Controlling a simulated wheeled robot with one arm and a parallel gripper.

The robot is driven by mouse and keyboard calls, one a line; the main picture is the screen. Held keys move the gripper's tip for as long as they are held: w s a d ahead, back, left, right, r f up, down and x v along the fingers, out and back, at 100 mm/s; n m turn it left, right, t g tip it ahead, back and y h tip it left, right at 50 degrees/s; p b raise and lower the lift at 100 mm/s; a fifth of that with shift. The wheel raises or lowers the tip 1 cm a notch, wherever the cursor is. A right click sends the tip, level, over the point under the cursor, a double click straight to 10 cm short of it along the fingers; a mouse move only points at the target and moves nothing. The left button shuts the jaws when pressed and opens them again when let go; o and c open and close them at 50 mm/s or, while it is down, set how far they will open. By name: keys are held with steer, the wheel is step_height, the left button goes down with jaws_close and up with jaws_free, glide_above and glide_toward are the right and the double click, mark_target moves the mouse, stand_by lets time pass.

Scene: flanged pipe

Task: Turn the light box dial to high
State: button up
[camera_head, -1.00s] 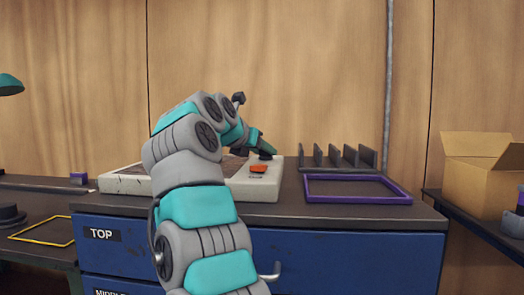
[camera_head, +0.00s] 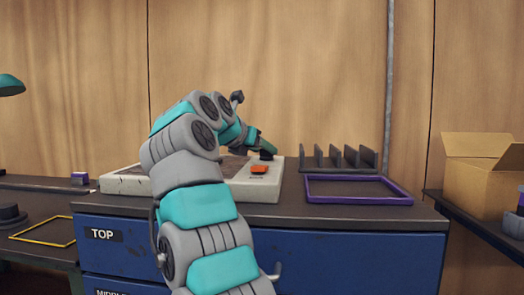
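The light box (camera_head: 240,192) is a whitish slab with a darker top panel, lying on the blue cabinet's dark top. An orange-red part (camera_head: 259,169) sits on its right side, near the front. A small dark round knob (camera_head: 266,155), which looks like the dial, stands just behind it. My gripper (camera_head: 264,148) is at the end of my grey and teal arm, pointing down to the right at the knob. It appears to be touching or just over it. The fingers are too small and hidden to show whether they are open or shut. My arm hides part of the box.
A purple frame (camera_head: 357,200) lies on the cabinet top to the right, with a dark slotted rack (camera_head: 338,167) behind it. The blue cabinet (camera_head: 350,250) is below. A cardboard box (camera_head: 480,185) stands on a shelf at right. A yellow frame (camera_head: 45,242) lies at left.

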steer(key=o, duration=0.3)
steer(key=shift+f, duration=0.15)
steer(key=shift+v, duration=3.8)
